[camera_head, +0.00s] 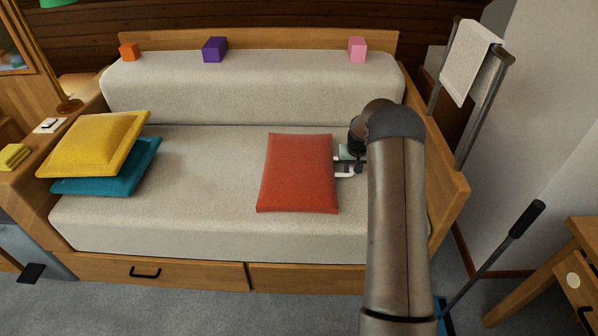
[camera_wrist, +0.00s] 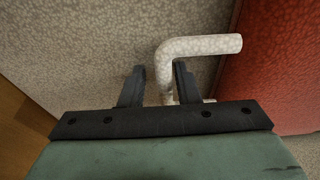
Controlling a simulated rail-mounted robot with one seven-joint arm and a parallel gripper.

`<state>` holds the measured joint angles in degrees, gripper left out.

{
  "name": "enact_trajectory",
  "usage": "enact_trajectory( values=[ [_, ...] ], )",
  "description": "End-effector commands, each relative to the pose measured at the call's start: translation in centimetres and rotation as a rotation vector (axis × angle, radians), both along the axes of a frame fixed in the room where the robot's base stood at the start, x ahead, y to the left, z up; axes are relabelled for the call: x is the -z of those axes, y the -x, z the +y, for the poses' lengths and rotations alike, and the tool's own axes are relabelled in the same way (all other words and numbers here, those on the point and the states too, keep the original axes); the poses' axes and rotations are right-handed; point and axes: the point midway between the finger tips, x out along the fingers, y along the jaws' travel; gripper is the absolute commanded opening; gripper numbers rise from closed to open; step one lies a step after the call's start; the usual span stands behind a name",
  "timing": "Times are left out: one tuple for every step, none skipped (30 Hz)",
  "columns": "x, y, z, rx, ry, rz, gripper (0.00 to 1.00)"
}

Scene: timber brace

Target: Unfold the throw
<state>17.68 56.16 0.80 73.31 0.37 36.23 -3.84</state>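A red, flat, padded square (camera_head: 298,172) lies on the right half of the seat. I cannot tell whether it is the folded throw or a cushion. A white bent handle (camera_head: 346,173) sticks out at its right edge. My gripper (camera_head: 343,163) is there, partly hidden by my arm. In the wrist view, the handle (camera_wrist: 200,46) bends to the right toward the red fabric (camera_wrist: 285,70). My two dark fingers (camera_wrist: 157,82) stand apart, with the handle between them, nearer the right finger. A gap shows at the left finger. A pale cloth (camera_head: 470,62) hangs over a rail at right.
The daybed seat (camera_head: 205,180) is clear between the red square and the yellow (camera_head: 92,140) and teal (camera_head: 115,177) cushions. Orange (camera_head: 129,52), purple (camera_head: 215,49) and pink (camera_head: 357,49) blocks sit on the backrest. The wooden armrest (camera_head: 450,195) is right of my arm.

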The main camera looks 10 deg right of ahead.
Motion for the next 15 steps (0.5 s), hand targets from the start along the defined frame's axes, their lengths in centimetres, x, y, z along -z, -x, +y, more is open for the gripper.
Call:
enact_trajectory(
  values=[
    [0.13, 0.00, 0.00, 0.000, 0.000, 0.000, 0.29],
    [0.18, -0.01, 0.00, 0.000, 0.000, 0.000, 0.29],
    [0.25, 0.00, 0.00, 0.000, 0.000, 0.000, 0.29],
    [0.29, 0.00, 0.00, 0.000, 0.000, 0.000, 0.29],
    [0.33, 0.00, 0.00, 0.000, 0.000, 0.000, 0.29],
    [0.39, -0.01, 0.00, 0.000, 0.000, 0.000, 0.29],
    [0.44, -0.01, 0.00, 0.000, 0.000, 0.000, 0.29],
    [0.48, -0.01, 0.00, 0.000, 0.000, 0.000, 0.29],
    [0.55, -0.01, 0.00, 0.000, 0.000, 0.000, 0.29],
    [0.59, -0.01, 0.00, 0.000, 0.000, 0.000, 0.29],
    [0.63, -0.01, 0.00, 0.000, 0.000, 0.000, 0.29],
    [0.57, -0.01, 0.00, 0.000, 0.000, 0.000, 0.29],
    [0.56, -0.01, 0.00, 0.000, 0.000, 0.000, 0.29],
    [0.55, -0.01, 0.00, 0.000, 0.000, 0.000, 0.29],
    [0.52, -0.01, 0.00, 0.000, 0.000, 0.000, 0.29]
  ],
)
